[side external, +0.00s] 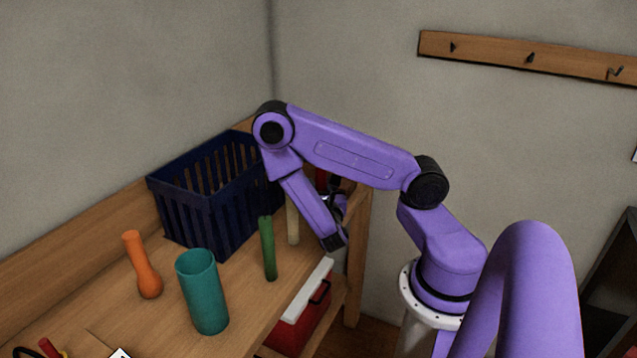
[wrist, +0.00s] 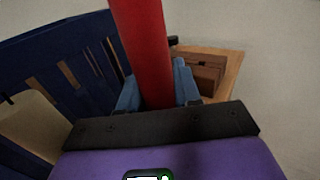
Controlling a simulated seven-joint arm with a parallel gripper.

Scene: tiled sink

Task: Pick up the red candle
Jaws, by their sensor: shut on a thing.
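My gripper (wrist: 158,92) is shut on the red candle (wrist: 142,45) in the wrist view. The candle stands up between the two blue fingers, and its upper end runs out of the picture. In the side external view my gripper (side external: 334,203) is at the right end of the wooden bench, partly hidden by my purple arm. Only a small red piece of the candle (side external: 320,178) shows there, behind the arm. I cannot tell whether the candle's base touches the bench.
A dark blue slatted basket (side external: 185,215) stands close to my gripper at the back. A cream candle (side external: 293,222), a green candle (side external: 268,250), a teal cup (side external: 203,292) and an orange vase (side external: 145,268) stand on the bench (side external: 245,300). A red and white box (side external: 300,318) sits below.

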